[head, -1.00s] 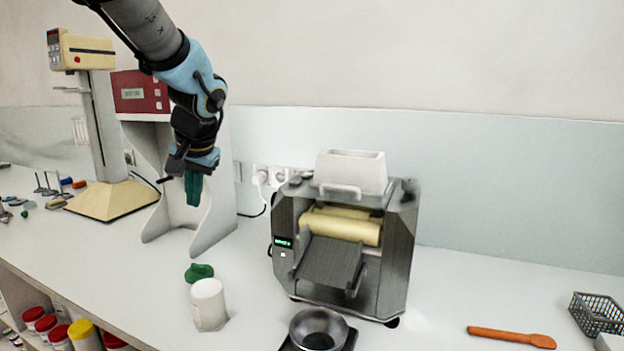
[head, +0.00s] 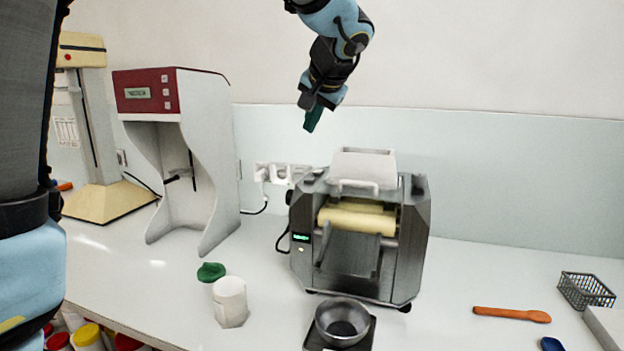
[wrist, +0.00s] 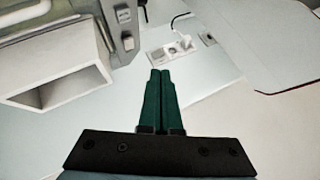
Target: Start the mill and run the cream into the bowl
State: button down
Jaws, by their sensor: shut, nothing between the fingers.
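The grey mill (head: 413,235) stands on the bench in the head view, with cream-coloured rollers (head: 357,217), a white hopper (head: 362,168) on top and a sloping apron (head: 350,254) in front. A small green-lit display (head: 301,238) is on its left front. A dark metal bowl (head: 342,322) sits below the apron on a black plate. My gripper (head: 312,119) is shut and empty, above and left of the hopper. In the wrist view my green fingertips (wrist: 160,75) are together, with the open hopper (wrist: 60,90) to their left. I cannot see the bowl's contents clearly.
A white jar (head: 229,302) and a green lid (head: 211,272) stand left of the bowl. A red-and-white instrument (head: 215,140) rises left of the mill. An orange spatula (head: 511,314) and a wire basket (head: 586,290) lie right. Wall sockets (wrist: 172,50) are behind.

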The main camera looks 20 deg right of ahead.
jog(key=shift+f, duration=0.1)
jog(key=b, duration=0.5)
send_over(310, 180)
notch_tip(310, 180, down, 8)
jog(key=shift+r, duration=0.2)
jog(key=shift+f+b, duration=0.55)
jog(key=shift+f, duration=0.05)
jog(key=shift+f, duration=0.1)
dwell(1.2)
jog(key=shift+f+b, duration=0.3)
jog(key=shift+b, duration=0.35)
jog(key=shift+f+b, duration=0.35)
jog(key=shift+b, duration=0.15)
dwell(0.5)
jog(key=shift+r, duration=0.15)
jog(key=shift+r+p, duration=0.35)
jog(key=shift+r, duration=0.3)
